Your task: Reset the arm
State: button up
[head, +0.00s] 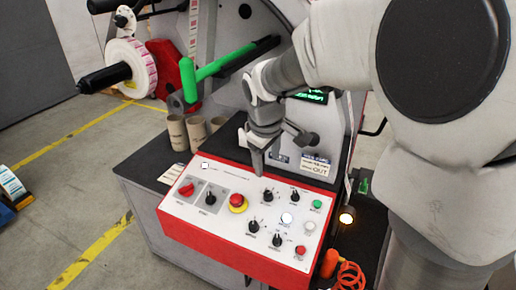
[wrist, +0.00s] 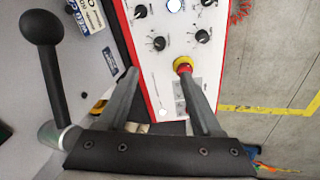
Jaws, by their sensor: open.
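My gripper (head: 258,160) hangs above the back edge of the red and white control panel (head: 180,212) in the head view. In the wrist view my gripper (wrist: 157,70) has its two fingers apart with nothing held between them. The red and yellow emergency stop (wrist: 183,64) shows by the right fingertip; whether they touch is unclear. The same emergency stop (head: 238,203) is in the middle of the panel in the head view. A black ball-ended lever (wrist: 42,27) stands left of the fingers in the wrist view. My arm covers the machine's right side.
A green bar (head: 215,68) sticks out from the machine at the upper left, near a label roll (head: 128,66). Several cardboard cores (head: 177,132) stand on the dark tabletop (head: 140,165). An orange coiled hose (head: 350,275) is at lower right. Floor at left is mostly clear.

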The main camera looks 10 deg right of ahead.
jog(key=s+r+m+t, duration=0.1)
jog(key=s+r+m, duration=0.3)
jog(key=s, duration=0.7)
jog(key=s+d+r+m+t+y+p, duration=0.1)
jog(key=s+r+m, duration=0.2)
jog(key=s, duration=0.7)
jog(key=shift+s+d+r+m, duration=0.3)
jog(key=shift+s+r+m, duration=0.05)
jog(key=shift+m, duration=0.15)
jog(key=shift+a, duration=0.15)
